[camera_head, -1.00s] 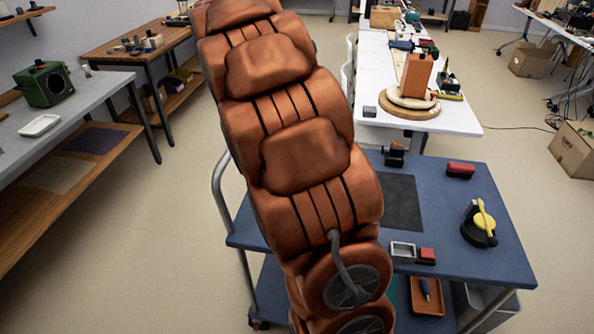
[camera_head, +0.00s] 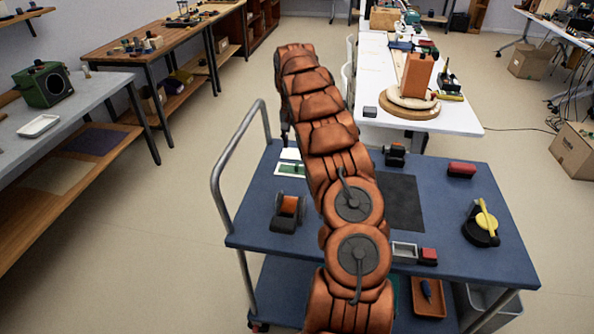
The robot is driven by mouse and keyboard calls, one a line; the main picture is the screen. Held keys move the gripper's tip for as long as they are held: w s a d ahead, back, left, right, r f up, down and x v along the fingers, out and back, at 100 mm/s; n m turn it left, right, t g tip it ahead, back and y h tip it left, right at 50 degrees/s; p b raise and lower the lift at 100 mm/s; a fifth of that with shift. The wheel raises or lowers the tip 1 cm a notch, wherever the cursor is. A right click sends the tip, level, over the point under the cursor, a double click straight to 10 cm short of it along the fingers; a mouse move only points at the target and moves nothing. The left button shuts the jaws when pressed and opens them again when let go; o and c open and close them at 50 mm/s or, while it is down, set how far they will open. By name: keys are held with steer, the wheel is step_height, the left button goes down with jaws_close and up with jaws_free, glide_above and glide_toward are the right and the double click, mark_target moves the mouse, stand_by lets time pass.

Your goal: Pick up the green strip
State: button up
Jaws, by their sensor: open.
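A green strip (camera_head: 291,169) lies on the blue cart top, left of my arm, beside a white piece (camera_head: 291,154). Its right end is close to my arm's outline, and part of it may be hidden there. My gripper (camera_head: 285,134) shows only as a small dark shape at the left edge of my orange-brown arm, above the strip in the picture. It is open. Most of it is hidden behind the arm, and no contact with the strip can be seen.
The cart (camera_head: 450,215) holds a black and orange device (camera_head: 287,213), a grey open box (camera_head: 404,251), a red block (camera_head: 461,170) and a round black item with a yellow lever (camera_head: 482,223). A metal handle (camera_head: 217,185) rises at the cart's left.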

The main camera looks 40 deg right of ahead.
mark_target(297, 164)
steer(key=shift+w+d+f, duration=0.1)
steer(key=shift+d+f, duration=0.95)
steer(key=shift+f, duration=0.25)
step_height(297, 164, down, 2)
steer(key=shift+f+p, duration=0.1)
steer(key=shift+p, duration=0.2)
steer(key=shift+a+f+p, duration=0.2)
steer(key=shift+f+p, duration=0.2)
steer(key=shift+f, duration=0.55)
steer(key=shift+a+f+p, duration=0.15)
steer(key=shift+f+p, duration=0.2)
steer(key=shift+f, duration=1.25)
steer(key=shift+c, duration=0.4)
jaws_close()
